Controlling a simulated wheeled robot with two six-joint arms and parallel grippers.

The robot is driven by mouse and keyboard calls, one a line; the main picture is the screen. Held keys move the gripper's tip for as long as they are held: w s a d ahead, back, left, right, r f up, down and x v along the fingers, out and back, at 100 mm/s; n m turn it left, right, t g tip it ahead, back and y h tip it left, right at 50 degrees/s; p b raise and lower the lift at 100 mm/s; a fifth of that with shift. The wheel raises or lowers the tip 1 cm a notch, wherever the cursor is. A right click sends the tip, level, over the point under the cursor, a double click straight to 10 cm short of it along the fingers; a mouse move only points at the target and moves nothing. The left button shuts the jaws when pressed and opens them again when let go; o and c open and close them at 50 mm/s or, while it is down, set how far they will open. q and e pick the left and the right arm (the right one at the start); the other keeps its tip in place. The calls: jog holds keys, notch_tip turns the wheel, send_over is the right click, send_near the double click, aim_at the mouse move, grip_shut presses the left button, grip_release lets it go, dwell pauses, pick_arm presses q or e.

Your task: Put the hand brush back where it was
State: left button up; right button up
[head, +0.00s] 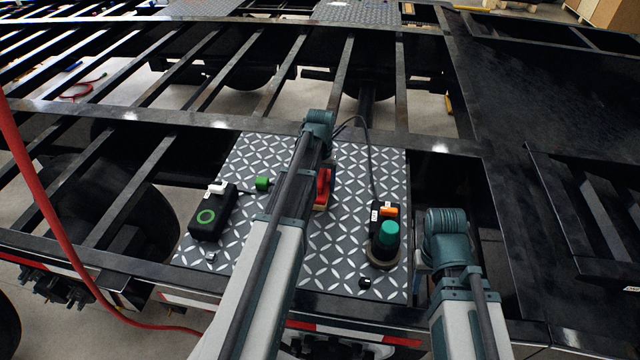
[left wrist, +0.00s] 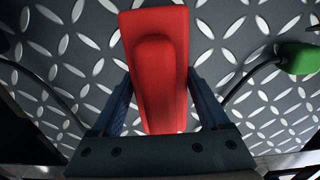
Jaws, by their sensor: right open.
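The red hand brush (head: 322,188) with a pale bristle edge is over the patterned metal plate (head: 340,240) in the head view, partly behind my left arm. In the left wrist view, its red handle (left wrist: 160,80) lies between the fingers of my left gripper (left wrist: 160,85), which close against both sides. I cannot tell whether the brush touches the plate. In the head view, the left fingers are hidden behind the arm. My right gripper (head: 421,262) is open and empty, low beside the plate's right edge; its fingers show only in part.
A black box with a green ring (head: 206,215) stands on the plate's left, near a green piece (head: 263,183). A device with a teal knob (head: 387,236) and orange part stands at the right, with a cable running up. Open frame gaps surround the plate. A red hose (head: 45,205) hangs left.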

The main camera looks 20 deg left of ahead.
pick_arm(q)
jog(key=shift+o, duration=1.3)
jog(key=shift+r, duration=0.1)
pick_arm(e)
jog(key=shift+r, duration=0.15)
pick_arm(q)
notch_tip(320, 180, up, 12)
jog(key=p, duration=1.2)
jog(key=shift+r, duration=0.15)
jog(key=s+d+m, duration=0.3)
jog(key=s+d, duration=0.7)
jog(key=d, duration=0.2)
jog(key=s+d+m+y, duration=0.1)
jog(key=s+d+m, duration=0.2)
jog(key=s+d, duration=0.7)
jog(key=shift+d+m, duration=0.4)
jog(key=shift+d, duration=0.85)
pick_arm(e)
notch_tip(320, 180, up, 12)
pick_arm(q)
notch_tip(320, 180, down, 4)
jog(key=b, duration=0.4)
jog(key=shift+f, duration=0.2)
pick_arm(e)
notch_tip(320, 180, down, 4)
jog(key=shift+f, duration=0.15)
